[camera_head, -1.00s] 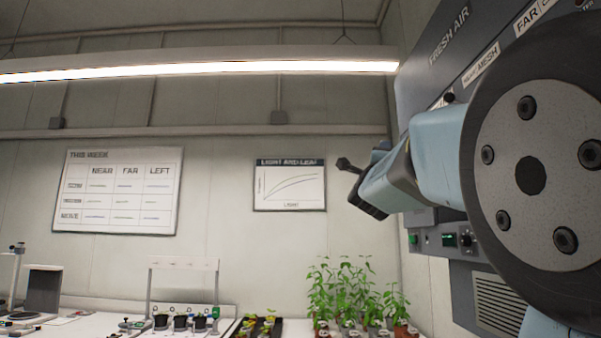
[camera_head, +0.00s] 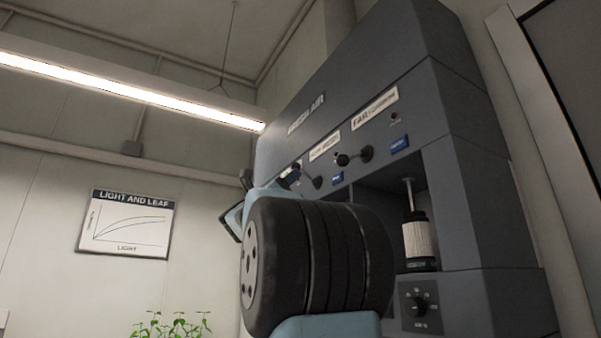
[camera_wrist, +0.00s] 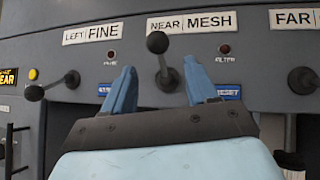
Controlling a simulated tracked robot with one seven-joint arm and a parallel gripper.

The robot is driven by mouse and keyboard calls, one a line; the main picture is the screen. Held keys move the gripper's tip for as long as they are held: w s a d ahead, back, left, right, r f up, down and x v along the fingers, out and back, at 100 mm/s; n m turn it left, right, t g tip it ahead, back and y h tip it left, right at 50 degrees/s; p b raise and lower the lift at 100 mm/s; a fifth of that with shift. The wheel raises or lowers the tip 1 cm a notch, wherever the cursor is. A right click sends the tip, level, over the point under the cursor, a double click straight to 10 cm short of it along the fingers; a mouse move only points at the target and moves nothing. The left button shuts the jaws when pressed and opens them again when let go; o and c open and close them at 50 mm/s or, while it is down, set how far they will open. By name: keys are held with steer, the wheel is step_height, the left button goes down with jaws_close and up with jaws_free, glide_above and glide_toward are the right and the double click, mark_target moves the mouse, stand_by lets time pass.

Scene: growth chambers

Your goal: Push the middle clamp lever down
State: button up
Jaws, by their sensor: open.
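The middle clamp lever (camera_wrist: 158,43) has a dark ball knob and a short shaft, under the NEAR MESH label in the wrist view. Its knob stands higher than its pivot. My gripper (camera_wrist: 159,67) is open and empty; its two blue fingers lie either side of the lever's shaft, with the knob showing above and between the tips. I cannot tell if they touch it. In the head view the middle lever (camera_head: 313,180) shows just above my arm's dark round joint, and my gripper is mostly hidden behind that joint.
The left lever (camera_wrist: 50,86) sits under LEFT FINE and the right lever (camera_wrist: 303,80) under FAR. A white filter cartridge (camera_head: 418,241) stands in the cabinet's open bay. Plants (camera_head: 170,325) are at lower left.

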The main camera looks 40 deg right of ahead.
mark_target(300, 169)
steer(key=x, duration=0.7)
steer(key=shift+d, duration=0.1)
steer(key=shift+c, duration=0.4)
jaws_close()
